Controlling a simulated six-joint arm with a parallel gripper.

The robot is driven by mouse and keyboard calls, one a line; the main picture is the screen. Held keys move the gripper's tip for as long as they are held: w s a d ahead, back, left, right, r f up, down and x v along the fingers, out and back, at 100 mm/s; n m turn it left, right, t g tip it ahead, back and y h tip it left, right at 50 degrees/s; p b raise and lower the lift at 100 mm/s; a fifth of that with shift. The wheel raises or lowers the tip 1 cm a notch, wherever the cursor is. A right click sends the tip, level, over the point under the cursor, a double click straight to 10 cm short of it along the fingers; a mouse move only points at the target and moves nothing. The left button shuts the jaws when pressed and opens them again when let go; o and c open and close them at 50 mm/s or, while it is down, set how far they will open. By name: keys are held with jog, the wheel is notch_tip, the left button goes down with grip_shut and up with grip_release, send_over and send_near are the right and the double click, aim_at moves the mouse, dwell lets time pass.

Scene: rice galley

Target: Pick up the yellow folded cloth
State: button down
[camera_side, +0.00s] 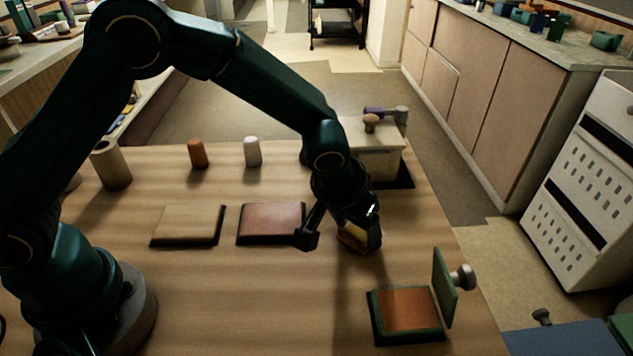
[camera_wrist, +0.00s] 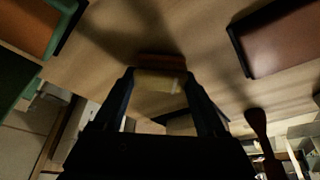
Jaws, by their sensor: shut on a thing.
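The yellow folded cloth (camera_side: 352,236) is at my gripper (camera_side: 358,228), right of the reddish-brown pad, and is partly hidden by the dark fingers. In the wrist view the pale yellow cloth (camera_wrist: 158,81) lies between the two fingertips of my gripper (camera_wrist: 160,84), which is shut on it. A reddish-brown strip (camera_wrist: 162,62) shows just beyond the cloth. I cannot tell whether the cloth touches the table or is slightly above it.
On the wooden table (camera_side: 240,300) lie a tan pad (camera_side: 188,224), a reddish-brown pad (camera_side: 272,222) and an open green box (camera_side: 408,310) with its lid (camera_side: 443,288) upright. An orange cylinder (camera_side: 198,154), a white cylinder (camera_side: 252,151) and a pale box (camera_side: 372,160) stand behind. The front middle is clear.

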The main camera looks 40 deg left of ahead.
jog(key=shift+r, duration=0.1)
notch_tip(320, 180, up, 4)
jog(key=shift+a+r, duration=0.15)
jog(key=shift+r, duration=0.05)
jog(key=s+a+r, duration=0.1)
jog(key=a+r, duration=0.5)
jog(key=a, duration=0.5)
jog(key=shift+a+r, duration=0.2)
jog(key=shift+c, duration=2.4)
grip_release()
grip_shut()
